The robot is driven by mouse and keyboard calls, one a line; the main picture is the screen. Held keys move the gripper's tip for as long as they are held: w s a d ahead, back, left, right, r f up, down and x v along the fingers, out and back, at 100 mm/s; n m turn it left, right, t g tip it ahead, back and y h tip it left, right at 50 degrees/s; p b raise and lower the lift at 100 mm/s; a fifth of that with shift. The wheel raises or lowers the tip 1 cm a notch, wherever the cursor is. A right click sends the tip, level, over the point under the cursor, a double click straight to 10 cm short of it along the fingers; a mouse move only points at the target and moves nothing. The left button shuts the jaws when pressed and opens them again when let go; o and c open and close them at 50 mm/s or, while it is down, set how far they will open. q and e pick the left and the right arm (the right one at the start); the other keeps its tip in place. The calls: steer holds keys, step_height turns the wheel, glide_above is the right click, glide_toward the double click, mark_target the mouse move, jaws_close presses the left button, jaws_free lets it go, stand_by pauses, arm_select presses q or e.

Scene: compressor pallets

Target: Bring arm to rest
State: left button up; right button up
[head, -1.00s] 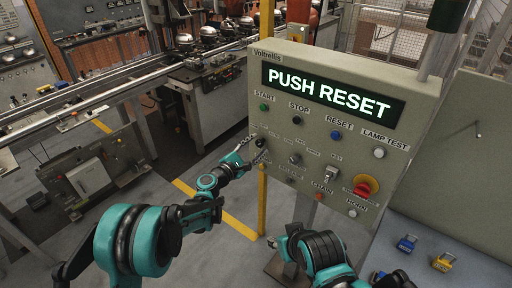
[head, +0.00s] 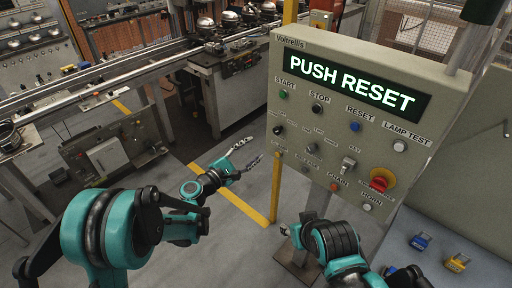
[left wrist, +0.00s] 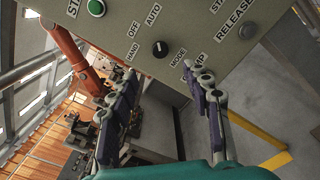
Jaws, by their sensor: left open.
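My left gripper (head: 248,154) is open and empty, to the left of the control panel (head: 290,60) and apart from it in the head view. In the left wrist view its two spread fingers (left wrist: 170,85) point up toward the panel face, with a black mode knob (left wrist: 160,49) seen between them. The panel display (head: 350,83) reads PUSH RESET. The blue reset button (head: 355,127) sits under it.
A yellow post (head: 276,188) stands beside the panel's lower left. A red emergency knob (head: 379,184) sits low on the panel. Blue (head: 421,241) and yellow (head: 456,263) padlocks lie on the surface at right. A conveyor with compressors (head: 206,26) runs behind. Open floor lies below the left gripper.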

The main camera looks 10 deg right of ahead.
stand_by(0.4)
arm_select(q)
steer(key=s+a+f+m+g+y, duration=0.1)
steer(key=s+a+m+y, duration=0.6)
steer(key=s+a, duration=0.7)
steer(key=s+a+f+m+g+y, duration=0.1)
steer(key=s+a+m+g+y, duration=0.2)
steer(key=s+a+m+y, duration=0.4)
steer(key=s+a+m, duration=0.2)
steer(key=s+a, duration=0.5)
steer(key=shift+s+a+f+m, duration=0.15)
steer(key=shift+s+f+m, duration=0.15)
